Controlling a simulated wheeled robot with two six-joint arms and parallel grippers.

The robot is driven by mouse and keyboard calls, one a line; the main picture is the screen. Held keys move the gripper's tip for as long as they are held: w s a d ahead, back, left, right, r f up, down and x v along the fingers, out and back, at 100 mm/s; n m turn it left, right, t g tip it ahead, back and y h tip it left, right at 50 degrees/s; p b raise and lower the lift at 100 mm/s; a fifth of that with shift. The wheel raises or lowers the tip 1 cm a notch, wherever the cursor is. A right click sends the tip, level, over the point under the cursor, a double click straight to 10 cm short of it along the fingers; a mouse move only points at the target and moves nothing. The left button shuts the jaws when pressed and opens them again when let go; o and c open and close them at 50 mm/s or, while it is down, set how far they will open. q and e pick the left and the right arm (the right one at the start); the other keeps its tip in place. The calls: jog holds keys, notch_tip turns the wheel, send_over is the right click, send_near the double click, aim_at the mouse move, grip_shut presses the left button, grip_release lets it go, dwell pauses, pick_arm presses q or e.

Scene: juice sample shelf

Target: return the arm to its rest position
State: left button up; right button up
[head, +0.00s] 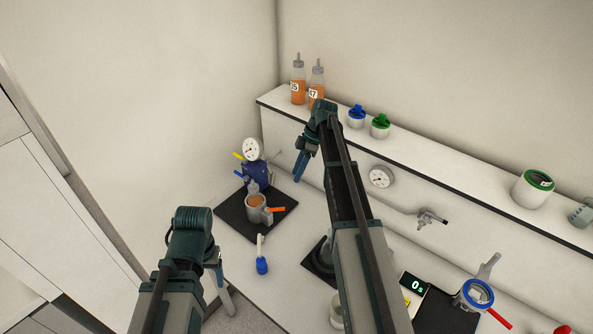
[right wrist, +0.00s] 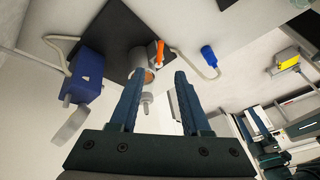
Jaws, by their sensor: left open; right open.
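My right arm reaches over the bench in the head view, and its gripper (head: 300,172) hangs near the shelf front, below the orange bottles. In the right wrist view my right gripper (right wrist: 158,74) has its two blue fingers apart with nothing held between them. A metal cup (right wrist: 143,62) of orange liquid shows beyond the fingertips; in the head view this cup (head: 252,210) stands on a black mat, apart from the gripper. My left gripper (head: 226,292) is low at the left, by the bench's front edge, open, with its fingers partly hidden by its wrist.
Two orange bottles (head: 298,88) and lidded jars (head: 379,126) stand on the shelf (head: 440,168). A blue pump with a gauge (head: 252,149) stands behind the cup. A blue-ended probe (head: 262,265) lies on the bench. A timer (head: 413,283) and a blue-ringed vessel (head: 478,292) are at right.

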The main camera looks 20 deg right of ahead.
jog(key=s+a+f+m+h+b, duration=0.3)
jog(key=s+a+f+m+b, duration=0.2)
jog(key=s+a, duration=0.6)
jog(key=s+a+f+m+h+b, duration=0.3)
jog(key=s+a+f+m+b, duration=0.3)
jog(key=s, duration=1)
jog(key=a+f+b, duration=0.1)
jog(key=a+f, duration=0.2)
jog(key=a, duration=0.3)
jog(key=shift+t, duration=0.4)
